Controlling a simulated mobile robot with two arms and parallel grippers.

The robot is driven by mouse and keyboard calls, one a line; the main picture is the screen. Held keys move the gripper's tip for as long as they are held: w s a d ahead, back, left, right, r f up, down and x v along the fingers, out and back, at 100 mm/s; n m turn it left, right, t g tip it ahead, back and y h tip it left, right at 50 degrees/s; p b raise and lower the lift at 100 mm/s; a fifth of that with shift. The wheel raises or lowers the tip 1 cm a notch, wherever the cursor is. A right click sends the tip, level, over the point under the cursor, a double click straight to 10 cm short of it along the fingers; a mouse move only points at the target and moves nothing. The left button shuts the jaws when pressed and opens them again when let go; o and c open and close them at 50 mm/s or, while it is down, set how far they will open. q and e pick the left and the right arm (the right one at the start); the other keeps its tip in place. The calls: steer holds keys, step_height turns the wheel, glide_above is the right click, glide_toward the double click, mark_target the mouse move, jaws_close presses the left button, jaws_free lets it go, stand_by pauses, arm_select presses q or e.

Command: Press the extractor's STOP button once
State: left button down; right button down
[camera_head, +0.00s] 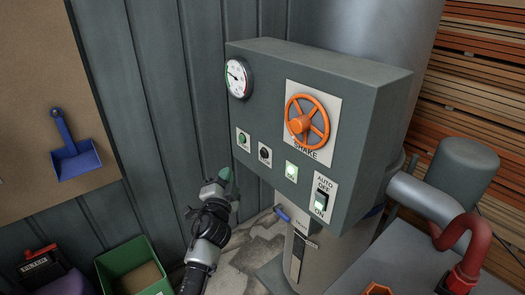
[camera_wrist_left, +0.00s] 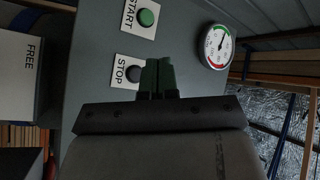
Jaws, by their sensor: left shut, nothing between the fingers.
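The extractor's grey control box (camera_head: 350,98) stands in the middle of the head view. Its black STOP button (camera_head: 265,153) sits right of and slightly below the green START button (camera_head: 243,139). In the left wrist view the dark STOP button (camera_wrist_left: 133,73) lies just left of my fingertips, and the green START button (camera_wrist_left: 147,17) is above it. My left gripper (camera_head: 226,176), with green fingertips, is shut and empty, below and left of the STOP button in the head view. It also shows in the wrist view (camera_wrist_left: 158,76). Contact with the panel cannot be told. My right gripper is out of view.
A green bin (camera_head: 135,272) stands at lower left. A blue dustpan (camera_head: 75,160) hangs on the board.

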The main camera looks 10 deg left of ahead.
mark_target(263, 154)
arm_select(q)
steer(key=shift+r, duration=0.5)
steer(key=w+d+b, duration=0.5)
steer(key=w, duration=0.2)
steer(key=shift+d, duration=0.15)
stand_by(1.3)
stand_by(0.7)
